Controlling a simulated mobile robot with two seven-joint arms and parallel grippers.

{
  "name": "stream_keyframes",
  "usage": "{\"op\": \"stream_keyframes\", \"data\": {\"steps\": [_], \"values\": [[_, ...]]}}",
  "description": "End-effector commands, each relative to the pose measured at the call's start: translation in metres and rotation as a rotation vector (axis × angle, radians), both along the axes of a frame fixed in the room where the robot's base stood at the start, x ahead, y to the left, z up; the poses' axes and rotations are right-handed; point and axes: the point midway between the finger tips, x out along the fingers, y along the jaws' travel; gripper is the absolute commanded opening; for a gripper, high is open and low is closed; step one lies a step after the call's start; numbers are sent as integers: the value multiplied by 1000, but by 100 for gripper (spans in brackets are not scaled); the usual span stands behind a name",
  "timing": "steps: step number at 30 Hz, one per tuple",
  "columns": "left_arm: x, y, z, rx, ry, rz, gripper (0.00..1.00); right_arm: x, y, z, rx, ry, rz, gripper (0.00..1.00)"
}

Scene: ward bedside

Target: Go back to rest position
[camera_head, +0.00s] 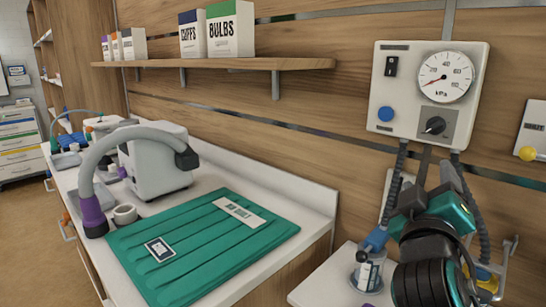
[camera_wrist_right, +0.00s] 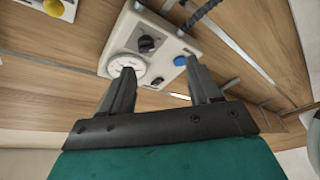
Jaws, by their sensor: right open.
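My right gripper (camera_head: 433,175) is at the right of the head view, in front of the wood wall and below the gauge panel. Its black and teal wrist and arm come up from the bottom edge. In the right wrist view its two dark fingers (camera_wrist_right: 160,70) are spread apart with nothing between them. The white gauge panel (camera_head: 419,124) lies beyond the fingertips and also shows in the wrist view (camera_wrist_right: 180,48). I cannot tell how far the fingers are from it. My left gripper is not in view.
A white counter (camera_head: 317,198) carries a green ribbed mat (camera_head: 200,250), a white machine (camera_head: 158,170) and a grey curved hose (camera_head: 100,150). A clear jar (camera_head: 368,275) stands close to my right arm. Corrugated hoses (camera_head: 396,180) hang beside the gripper. A shelf (camera_head: 230,64) holds boxes.

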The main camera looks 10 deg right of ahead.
Motion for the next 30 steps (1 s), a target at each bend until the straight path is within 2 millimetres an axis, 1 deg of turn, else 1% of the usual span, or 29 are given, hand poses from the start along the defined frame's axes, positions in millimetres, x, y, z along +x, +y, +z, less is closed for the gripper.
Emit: {"op": "stream_keyframes", "data": {"steps": [1,2,3,5,6,8,9,11,12,14,15,17,18,20,22,23,24,30], "values": [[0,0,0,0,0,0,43,-2,0,-26,50,64,17,62],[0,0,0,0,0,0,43,-3,1,-44,88,109,30,62],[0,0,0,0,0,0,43,-7,2,-70,148,175,49,62],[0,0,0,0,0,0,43,-18,6,-113,249,289,75,62],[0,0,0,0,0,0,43,-29,9,-143,320,369,89,62],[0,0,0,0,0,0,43,-48,16,-183,423,489,105,62],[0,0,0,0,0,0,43,-63,22,-207,488,563,111,62],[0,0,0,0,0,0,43,-86,29,-238,577,670,115,62],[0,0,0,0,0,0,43,-102,35,-255,631,733,117,62],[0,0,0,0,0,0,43,-125,43,-277,703,823,116,62],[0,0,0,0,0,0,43,-140,48,-289,749,878,114,62],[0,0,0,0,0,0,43,-163,56,-305,811,958,109,62],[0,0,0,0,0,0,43,-178,61,-314,851,1008,106,62],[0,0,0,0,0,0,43,-201,68,-326,909,1082,99,62],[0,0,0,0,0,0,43,-228,77,-336,974,1168,89,62],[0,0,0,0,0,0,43,-230,79,-340,986,1174,94,62],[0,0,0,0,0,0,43,-219,80,-345,978,1140,115,62],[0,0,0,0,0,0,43,-192,86,-369,967,1017,206,62]]}}
